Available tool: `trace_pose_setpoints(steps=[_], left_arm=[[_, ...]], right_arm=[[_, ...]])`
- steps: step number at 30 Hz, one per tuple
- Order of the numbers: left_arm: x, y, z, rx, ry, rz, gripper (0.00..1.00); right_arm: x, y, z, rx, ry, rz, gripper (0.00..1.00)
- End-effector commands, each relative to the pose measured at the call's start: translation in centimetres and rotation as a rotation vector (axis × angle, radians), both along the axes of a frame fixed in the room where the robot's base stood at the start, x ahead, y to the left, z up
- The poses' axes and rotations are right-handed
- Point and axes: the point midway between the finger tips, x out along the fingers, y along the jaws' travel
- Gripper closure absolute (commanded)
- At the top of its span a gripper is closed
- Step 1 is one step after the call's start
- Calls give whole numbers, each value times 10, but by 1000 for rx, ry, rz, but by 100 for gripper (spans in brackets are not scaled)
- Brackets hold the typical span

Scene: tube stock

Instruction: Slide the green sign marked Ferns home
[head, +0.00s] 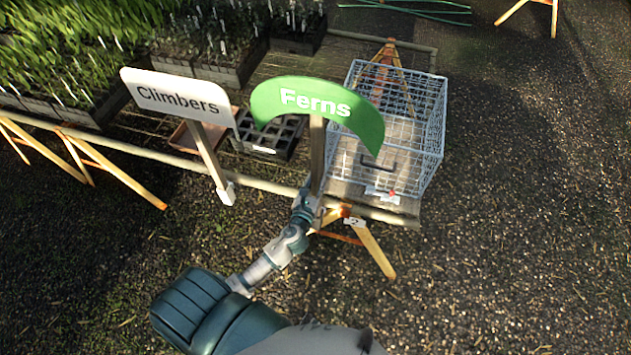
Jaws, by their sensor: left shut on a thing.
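The green arched sign marked Ferns (318,106) stands on a wooden post (317,155) in the head view, roughly upright. My left gripper (308,203) is shut on the lower part of this post, at the front rail of the bench. The post's foot is hidden by the gripper, so I cannot tell whether it sits in a holder. A small white tag or holder (353,221) with a dark mark is on the rail just right of the gripper. My right gripper is not in view.
A white Climbers sign (178,97) stands left on its post in a white holder (226,194). A wire cage (432,125) is on the bench at right, close to the Ferns sign. A black crate (270,140) and plant trays lie behind. Gravel at right is open.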

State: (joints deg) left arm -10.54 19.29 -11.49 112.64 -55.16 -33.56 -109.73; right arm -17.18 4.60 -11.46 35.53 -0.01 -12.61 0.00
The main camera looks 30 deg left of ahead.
Motion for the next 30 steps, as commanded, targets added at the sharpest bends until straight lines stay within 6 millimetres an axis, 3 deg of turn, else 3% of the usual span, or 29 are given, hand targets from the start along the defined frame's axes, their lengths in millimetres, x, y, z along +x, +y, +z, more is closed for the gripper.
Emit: trace_pose_setpoints(steps=[15,30], left_arm=[[0,0,-22,0,-2,-1,100],[0,0,-25,1,-3,0,100]], right_arm=[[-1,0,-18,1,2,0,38],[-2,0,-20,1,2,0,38]])
